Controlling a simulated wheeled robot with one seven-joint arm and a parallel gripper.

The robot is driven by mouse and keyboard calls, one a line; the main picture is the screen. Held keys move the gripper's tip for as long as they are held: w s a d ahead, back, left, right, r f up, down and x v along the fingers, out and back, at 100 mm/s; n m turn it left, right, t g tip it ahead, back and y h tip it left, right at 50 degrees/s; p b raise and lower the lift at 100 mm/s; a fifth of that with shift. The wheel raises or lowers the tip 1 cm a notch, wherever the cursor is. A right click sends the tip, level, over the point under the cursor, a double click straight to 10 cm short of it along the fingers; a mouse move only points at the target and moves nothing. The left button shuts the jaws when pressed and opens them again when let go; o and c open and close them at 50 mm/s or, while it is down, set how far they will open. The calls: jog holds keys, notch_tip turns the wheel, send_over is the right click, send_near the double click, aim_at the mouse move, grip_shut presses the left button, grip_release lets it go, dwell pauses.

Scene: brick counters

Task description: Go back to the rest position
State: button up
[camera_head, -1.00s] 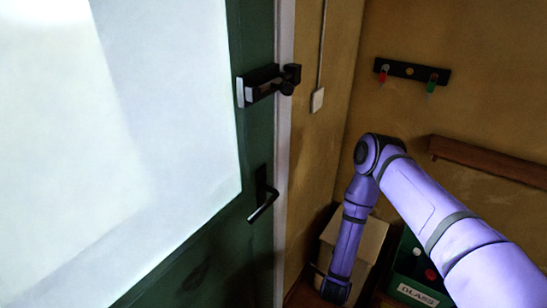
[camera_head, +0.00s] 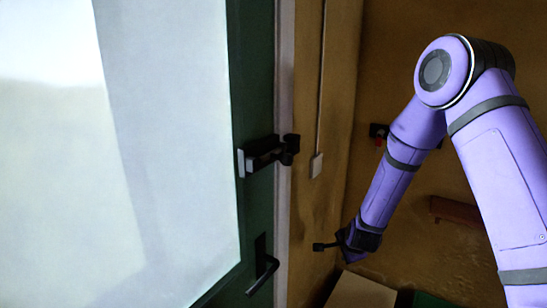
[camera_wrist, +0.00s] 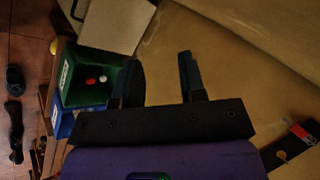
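My gripper (camera_head: 345,245) is at the lower end of my purple arm in the head view, in front of the ochre wall and to the right of the door frame. In the wrist view its two dark fingers stand apart (camera_wrist: 160,70). Only the ochre wall shows between them, and nothing is held. The arm's elbow is raised high at the right of the head view, and the forearm slants down to the left.
A green door (camera_head: 252,205) with a black latch (camera_head: 265,154) and handle (camera_head: 264,272) is at left. A cardboard box (camera_wrist: 112,22), a green crate (camera_wrist: 92,82) and a blue crate (camera_wrist: 65,123) stand below. A hook rack (camera_wrist: 290,148) is on the wall.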

jog(key=s+d+r+n, duration=0.1)
jog(key=s+r+n, duration=0.25)
jog(key=r, duration=0.55)
jog(key=s+d+r+n+g+y, duration=0.1)
jog(key=s+r+n, duration=0.1)
jog(key=s+r, duration=0.5)
jog(key=s+d+r+n, duration=0.1)
jog(key=s+r+n, duration=0.15)
jog(key=r, duration=0.85)
jog(key=s+d+r+n, duration=0.1)
jog(key=s+r+n, duration=0.1)
jog(key=s, duration=0.6)
jog(key=s+d+r+n, duration=0.2)
jog(key=s+r, duration=0.3)
jog(key=s, duration=0.3)
jog(key=s+d+r+n+g+h, duration=0.1)
jog(key=s+d+r+n, duration=0.1)
jog(key=s, duration=0.6)
jog(key=shift+d+r+n, duration=0.15)
jog(key=shift+r+n, duration=0.15)
jog(key=shift+r, duration=0.35)
